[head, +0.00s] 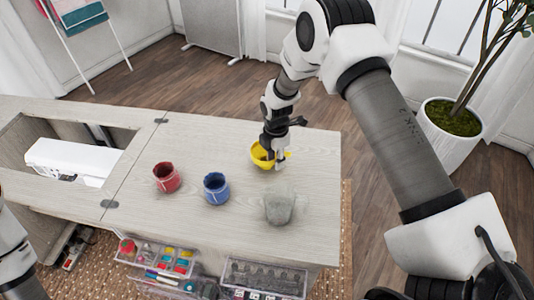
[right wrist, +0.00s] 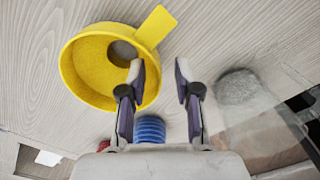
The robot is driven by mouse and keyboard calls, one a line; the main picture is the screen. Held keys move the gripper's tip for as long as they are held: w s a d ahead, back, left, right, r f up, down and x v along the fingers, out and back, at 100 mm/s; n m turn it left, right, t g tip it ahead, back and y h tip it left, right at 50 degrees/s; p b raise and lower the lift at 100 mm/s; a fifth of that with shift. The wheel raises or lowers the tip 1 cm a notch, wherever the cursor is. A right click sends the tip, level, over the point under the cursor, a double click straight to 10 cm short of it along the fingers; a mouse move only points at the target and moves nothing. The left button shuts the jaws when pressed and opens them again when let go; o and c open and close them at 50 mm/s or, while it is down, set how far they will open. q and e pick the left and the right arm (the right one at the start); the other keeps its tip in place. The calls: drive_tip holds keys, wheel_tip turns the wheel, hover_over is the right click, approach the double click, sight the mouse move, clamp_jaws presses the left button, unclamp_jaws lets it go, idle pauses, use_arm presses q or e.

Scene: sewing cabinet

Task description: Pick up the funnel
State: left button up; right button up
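The yellow funnel (head: 261,155) stands on the wooden cabinet top near its back edge, partly hidden by my right gripper in the head view. In the right wrist view the funnel (right wrist: 75,85) shows as a round wall with a dark round opening inside and a flat tab at upper right. My right gripper (right wrist: 159,73) is open over it. One finger overlaps the inside of the funnel near its wall; the other is outside it, to the right. I cannot tell whether either touches. My left arm shows only at the lower left edge of the head view; its gripper is out of view.
A red cup (head: 166,177) and a blue cup (head: 216,189) stand left of the funnel. A greyish, partly clear container (head: 279,205) stands in front of it. A white sewing machine (head: 70,160) sits in the cabinet opening. Clear drawers (head: 262,278) hang below the front edge.

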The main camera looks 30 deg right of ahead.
drive_tip(key=shift+w+f, duration=0.15)
clamp_jaws()
